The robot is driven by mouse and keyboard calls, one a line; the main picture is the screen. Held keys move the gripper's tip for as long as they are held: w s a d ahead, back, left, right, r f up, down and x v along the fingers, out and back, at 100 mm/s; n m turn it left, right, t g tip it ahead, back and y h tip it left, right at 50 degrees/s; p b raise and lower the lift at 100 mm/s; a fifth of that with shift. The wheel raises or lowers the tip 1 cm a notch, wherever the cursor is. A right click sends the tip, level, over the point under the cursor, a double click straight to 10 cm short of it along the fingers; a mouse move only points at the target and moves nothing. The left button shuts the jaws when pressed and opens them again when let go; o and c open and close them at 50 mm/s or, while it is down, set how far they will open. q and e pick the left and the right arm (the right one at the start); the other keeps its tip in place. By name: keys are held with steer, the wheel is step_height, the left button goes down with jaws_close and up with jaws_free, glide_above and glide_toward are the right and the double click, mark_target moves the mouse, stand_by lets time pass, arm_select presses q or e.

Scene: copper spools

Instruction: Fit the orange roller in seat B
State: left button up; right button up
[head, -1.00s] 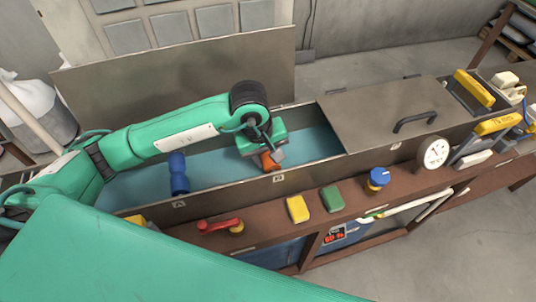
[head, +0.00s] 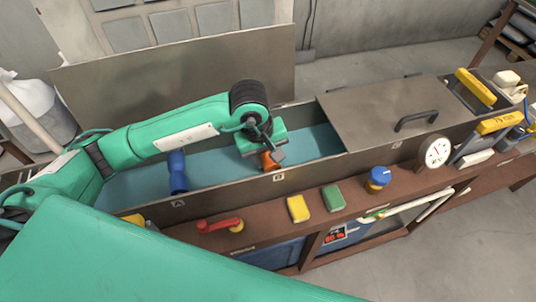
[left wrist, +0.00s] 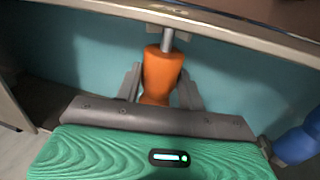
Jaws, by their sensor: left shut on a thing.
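The orange roller (head: 269,161) is inside the long trough, close to its front wall by the label B (head: 278,177). My left gripper (head: 264,152) reaches down into the trough and is shut on the roller. In the left wrist view the orange roller (left wrist: 161,72) sits between the two grey fingers, with its metal shaft end (left wrist: 167,40) pointing at the trough wall. A pale seat block (left wrist: 163,32) is at that shaft end; I cannot tell whether the shaft is fully in it. The roller's other end is hidden by the gripper. My right gripper is not in view.
A metal lid (head: 370,110) with a handle covers the right part. On the front ledge are a red lever (head: 218,225), yellow and green blocks, a blue knob (head: 378,177) and a gauge (head: 437,151).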

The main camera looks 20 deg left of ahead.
arm_select(q)
steer(key=o, duration=1.2)
steer(key=shift+o, duration=0.2)
step_height(320, 180, up, 14)
steer(key=s+a+p, duration=0.1)
steer(key=a+p, duration=0.1)
steer(key=p, duration=0.2)
steer(key=shift+s+f, duration=0.25)
steer(key=shift+a, duration=0.1)
